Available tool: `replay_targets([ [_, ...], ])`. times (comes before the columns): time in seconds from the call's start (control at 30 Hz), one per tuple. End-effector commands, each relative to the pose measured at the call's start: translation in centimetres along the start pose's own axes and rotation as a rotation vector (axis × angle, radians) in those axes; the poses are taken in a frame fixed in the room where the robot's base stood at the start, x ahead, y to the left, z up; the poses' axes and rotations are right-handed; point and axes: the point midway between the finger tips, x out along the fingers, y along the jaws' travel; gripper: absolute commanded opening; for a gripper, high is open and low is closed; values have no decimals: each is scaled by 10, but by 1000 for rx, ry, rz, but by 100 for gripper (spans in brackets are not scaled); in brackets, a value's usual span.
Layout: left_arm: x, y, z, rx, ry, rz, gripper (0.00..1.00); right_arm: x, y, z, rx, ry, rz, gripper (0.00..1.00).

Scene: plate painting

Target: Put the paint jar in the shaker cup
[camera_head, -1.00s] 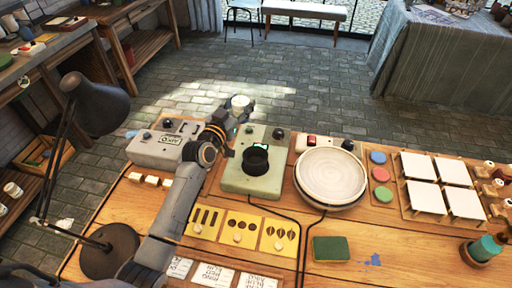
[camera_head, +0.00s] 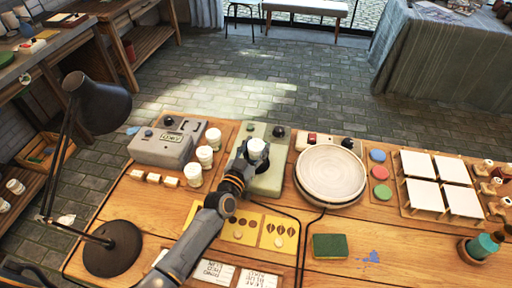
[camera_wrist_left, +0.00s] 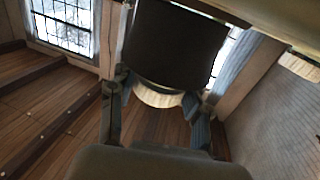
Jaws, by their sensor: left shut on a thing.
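My left gripper (camera_head: 256,160) is shut on a white paint jar (camera_head: 258,148), over the green shaker machine (camera_head: 270,180). In the head view the jar and gripper hide the dark shaker cup. In the left wrist view, which looks upside down, the dark shaker cup (camera_wrist_left: 175,42) fills the upper middle. The pale jar (camera_wrist_left: 160,96) shows between the fingertips (camera_wrist_left: 158,100), right at the cup's rim. I cannot tell whether the jar is partly inside the cup. My right gripper is not in view.
Several white jars (camera_head: 205,156) stand left of the shaker, near a grey box device (camera_head: 168,142). A round turntable (camera_head: 331,175) is to the right. A black lamp (camera_head: 95,105) stands at the left. A sponge (camera_head: 330,246) lies in front.

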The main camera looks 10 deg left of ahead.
Motion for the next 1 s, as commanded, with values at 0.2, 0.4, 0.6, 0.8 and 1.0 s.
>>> replay_targets([
  [0.2, 0, 0, 0, -1, 1, 0, 13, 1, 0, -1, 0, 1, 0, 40],
  [0.4, 0, 0, 2, -1, 0, 1, 71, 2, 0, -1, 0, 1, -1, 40],
  [0.6, 0, 0, 2, -1, 0, 1, 71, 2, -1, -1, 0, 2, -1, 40],
  [0.8, -4, 0, 0, -1, -2, 1, 71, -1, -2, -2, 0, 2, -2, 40],
  [1.0, -40, 0, 1, -2, -3, 0, 71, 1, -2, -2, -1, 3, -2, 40],
])
